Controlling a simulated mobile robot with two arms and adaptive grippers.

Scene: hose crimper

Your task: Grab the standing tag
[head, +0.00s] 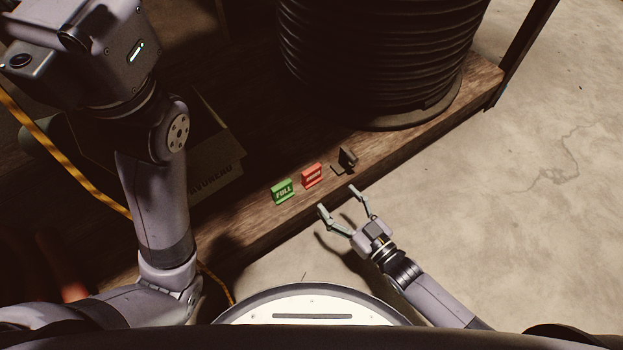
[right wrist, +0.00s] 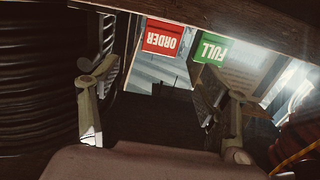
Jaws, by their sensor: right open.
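A green tag reading "FULL" (head: 283,191), a red tag (head: 312,175) and a small dark tag-like piece (head: 347,158) sit in a row near the front edge of the wooden shelf. I cannot tell for sure which one is the standing tag. In the right wrist view the red tag reads "ORDER" (right wrist: 162,37) upside down, beside the green one (right wrist: 210,48). My right gripper (head: 338,198) is open and empty, just off the shelf's front edge, apart from the tags. My left arm shows at the left, but its fingers are not in view.
A large black ribbed coil (head: 380,60) stands behind the tags on the shelf (head: 440,115). A dark open box (head: 215,180) lies to the left, with a yellow-orange striped cable (head: 65,155) further left. The concrete floor (head: 540,220) at the right is clear.

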